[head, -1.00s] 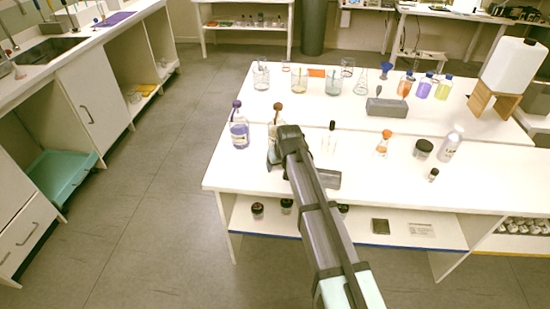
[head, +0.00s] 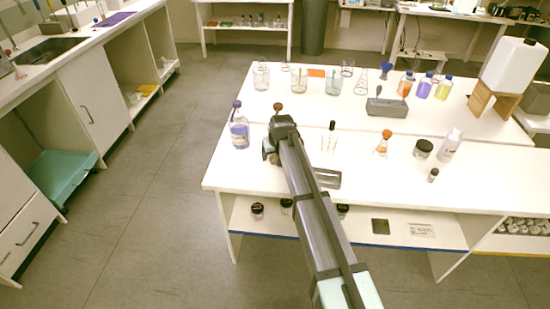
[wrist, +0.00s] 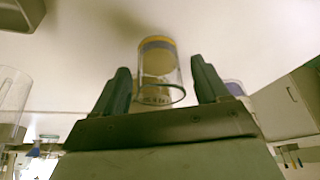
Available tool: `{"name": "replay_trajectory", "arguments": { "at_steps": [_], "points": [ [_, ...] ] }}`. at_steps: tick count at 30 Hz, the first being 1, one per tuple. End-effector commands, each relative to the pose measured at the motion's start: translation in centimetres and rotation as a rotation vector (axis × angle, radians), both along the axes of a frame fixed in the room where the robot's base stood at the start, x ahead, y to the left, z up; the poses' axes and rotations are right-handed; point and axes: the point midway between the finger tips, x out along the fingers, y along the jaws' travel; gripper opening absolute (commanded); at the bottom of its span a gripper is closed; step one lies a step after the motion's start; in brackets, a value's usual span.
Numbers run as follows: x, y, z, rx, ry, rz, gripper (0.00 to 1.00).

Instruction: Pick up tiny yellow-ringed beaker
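A small clear glass beaker (wrist: 157,44) with a yellow-orange ring shows in the wrist view. It is between the two dark fingers of my gripper (wrist: 161,68). The fingers are spread, with a visible gap on each side of the glass. In the head view my gripper is at the left part of the near table, beside the purple-stoppered bottle. My arm's end hides the beaker and the fingertips there.
A purple-stoppered bottle (head: 239,130) stands just left of my gripper. A brown stopper (head: 277,107) shows behind my arm. An orange-topped flask (head: 382,144), a dark-lidded jar (head: 423,149) and a white bottle (head: 450,145) stand farther right. Bare white tabletop (head: 370,185) lies between my arm and the right-hand items.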

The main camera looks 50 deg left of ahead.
Motion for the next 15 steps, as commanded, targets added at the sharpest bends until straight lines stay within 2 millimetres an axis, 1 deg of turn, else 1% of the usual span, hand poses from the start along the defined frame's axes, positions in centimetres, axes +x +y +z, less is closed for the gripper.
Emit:
{"name": "replay_trajectory", "arguments": {
  "at_steps": [1,2,15],
  "points": [
    [0.00,-0.01,0.01,0.000,0.000,0.000,0.70],
    [0.00,-0.01,0.01,0.000,0.000,0.000,0.67],
    [-0.01,-0.02,0.01,-0.001,0.000,0.000,0.25]
  ]
}}
